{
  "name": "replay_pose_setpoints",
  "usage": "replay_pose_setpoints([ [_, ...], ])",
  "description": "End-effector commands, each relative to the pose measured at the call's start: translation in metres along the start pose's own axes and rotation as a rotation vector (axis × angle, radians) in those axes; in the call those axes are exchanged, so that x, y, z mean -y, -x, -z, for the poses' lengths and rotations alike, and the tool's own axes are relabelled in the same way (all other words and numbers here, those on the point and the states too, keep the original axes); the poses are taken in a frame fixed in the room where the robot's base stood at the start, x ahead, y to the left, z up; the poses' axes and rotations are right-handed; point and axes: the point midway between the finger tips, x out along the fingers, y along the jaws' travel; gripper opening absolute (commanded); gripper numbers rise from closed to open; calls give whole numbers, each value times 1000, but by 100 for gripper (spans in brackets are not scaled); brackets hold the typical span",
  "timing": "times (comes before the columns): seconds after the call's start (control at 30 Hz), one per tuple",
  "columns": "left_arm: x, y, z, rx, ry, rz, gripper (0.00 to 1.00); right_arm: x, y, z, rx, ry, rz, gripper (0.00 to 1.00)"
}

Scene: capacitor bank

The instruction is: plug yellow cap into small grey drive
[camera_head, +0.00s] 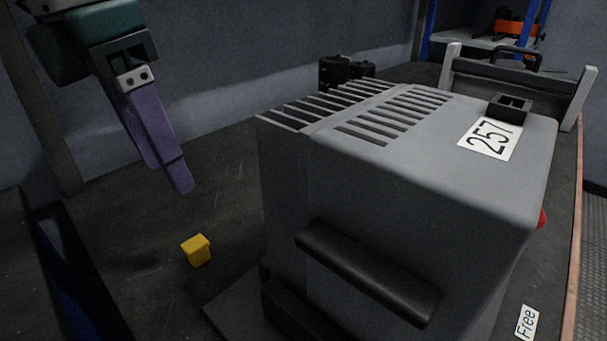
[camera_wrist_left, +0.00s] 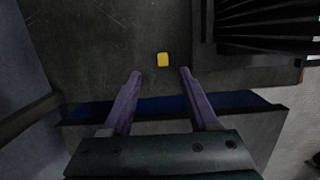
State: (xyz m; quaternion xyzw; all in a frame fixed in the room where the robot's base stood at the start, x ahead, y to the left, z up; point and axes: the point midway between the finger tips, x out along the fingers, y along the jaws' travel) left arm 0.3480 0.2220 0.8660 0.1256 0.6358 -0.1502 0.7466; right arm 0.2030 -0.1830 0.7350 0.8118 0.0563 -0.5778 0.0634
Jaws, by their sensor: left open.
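The yellow cap (camera_head: 196,250) lies on the dark bench top, left of the large grey drive (camera_head: 400,170) labelled 257. My left gripper (camera_head: 182,178) hangs above and behind the cap in the head view, with purple fingers pointing down, apart from it. In the left wrist view the cap (camera_wrist_left: 163,60) lies beyond the open fingertips (camera_wrist_left: 160,72), roughly centred between them. The gripper is empty. A black rectangular socket-like part (camera_head: 510,106) sits on top of the drive near its far right corner. My right gripper is not in view.
The drive has a black handle (camera_head: 368,272) on its near side and vent slots on top. A metal frame (camera_head: 517,80) stands behind it. A blue-edged panel (camera_head: 70,270) borders the bench at left. The bench around the cap is clear.

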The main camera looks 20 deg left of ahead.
Motion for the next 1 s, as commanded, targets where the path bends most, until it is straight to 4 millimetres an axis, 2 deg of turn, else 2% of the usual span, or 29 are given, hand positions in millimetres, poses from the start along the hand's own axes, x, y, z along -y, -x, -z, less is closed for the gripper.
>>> replay_pose_setpoints([
  [0.4,-2,-2,1,-5,2,-7,60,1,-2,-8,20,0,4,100],
  [0.77,-1,-46,2,-7,2,-6,60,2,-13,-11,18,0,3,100],
  [1.0,-1,-48,2,-5,1,-6,60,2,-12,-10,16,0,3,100],
])
